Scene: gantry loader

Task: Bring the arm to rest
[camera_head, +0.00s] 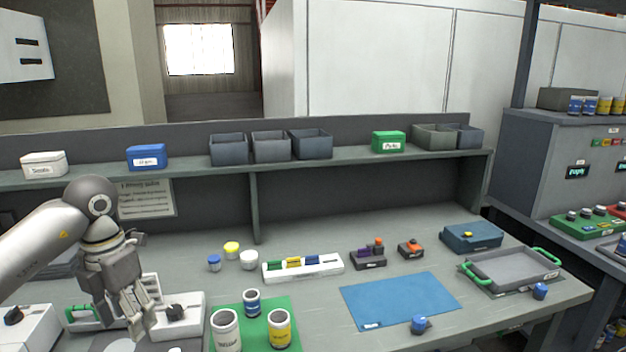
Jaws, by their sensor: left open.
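My left arm (38,240) comes in from the left edge over the workbench (380,218). Its gripper (142,312) points down at the bench's left end, and its jaws are open with nothing seen between them. It hangs in front of a white device with a dark knob (176,312); I cannot tell whether it touches the device. My right gripper is not in view.
A green mat (253,332) bears several cans near the left gripper. A white rack (303,267), a blue mat (400,300) and a grey tray with green handles (512,268) lie to the right. A shelf (350,160) with bins runs behind.

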